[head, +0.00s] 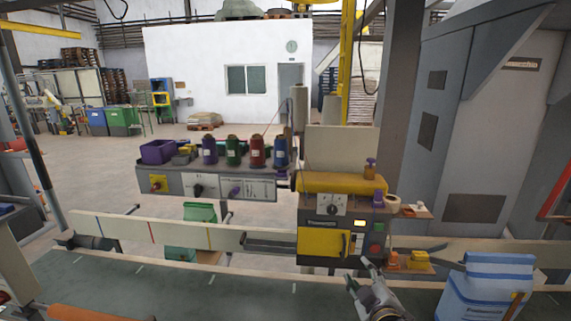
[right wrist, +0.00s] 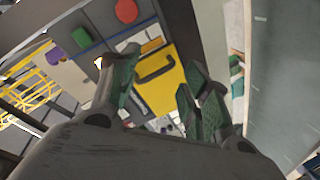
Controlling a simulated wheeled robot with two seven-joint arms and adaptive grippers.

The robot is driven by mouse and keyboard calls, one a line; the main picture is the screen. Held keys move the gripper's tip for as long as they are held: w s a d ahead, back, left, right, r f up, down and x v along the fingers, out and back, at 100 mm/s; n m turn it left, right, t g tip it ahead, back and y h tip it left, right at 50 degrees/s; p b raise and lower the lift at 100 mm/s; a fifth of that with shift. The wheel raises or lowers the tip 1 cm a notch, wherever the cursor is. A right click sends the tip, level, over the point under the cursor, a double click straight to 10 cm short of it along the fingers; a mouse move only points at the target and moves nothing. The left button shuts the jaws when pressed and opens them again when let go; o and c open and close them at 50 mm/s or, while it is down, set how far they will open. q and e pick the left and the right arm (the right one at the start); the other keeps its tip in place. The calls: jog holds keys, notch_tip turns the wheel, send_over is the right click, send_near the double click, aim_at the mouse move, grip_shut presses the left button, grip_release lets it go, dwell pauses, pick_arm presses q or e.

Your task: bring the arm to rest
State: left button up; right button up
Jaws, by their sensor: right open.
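My right gripper (head: 360,274) is in front of the sewing machine's lower right part, above the conveyor. Its fingers are apart with nothing between them; they also show in the right wrist view (right wrist: 158,92), pointing towards the machine's yellow door (right wrist: 160,80). In the head view this yellow door (head: 324,243) is on the machine's front, left of the gripper. I cannot tell from these frames whether the gripper touches anything. My left gripper is not in view.
A blue and white sack (head: 487,285) stands on the conveyor (head: 240,285) right of my right gripper. A shelf with small orange and yellow parts (head: 410,260) juts out beside the machine. Spools (head: 257,152) stand on the panel (head: 218,186) to the left. The conveyor left of the gripper is clear.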

jog(key=s+d+f+m+g, duration=0.2)
jog(key=s+f+m+g, duration=0.8)
jog(key=s+f, duration=1.1)
jog(key=s+d+f+n+g, duration=0.1)
jog(key=s+f+g, duration=0.1)
jog(key=f, duration=1.3)
jog(key=s+f+n+g, duration=0.1)
jog(key=s+f+n, duration=0.1)
jog(key=f, duration=1.4)
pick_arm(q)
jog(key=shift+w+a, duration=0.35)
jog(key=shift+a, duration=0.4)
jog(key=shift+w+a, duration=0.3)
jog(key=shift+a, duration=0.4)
pick_arm(e)
jog(key=s+d+f, duration=0.3)
jog(key=s+f, duration=0.7)
jog(key=s+d+f+g, duration=0.1)
jog(key=s+d+f, duration=0.2)
jog(key=s+f, duration=0.7)
jog(key=shift+s, duration=0.75)
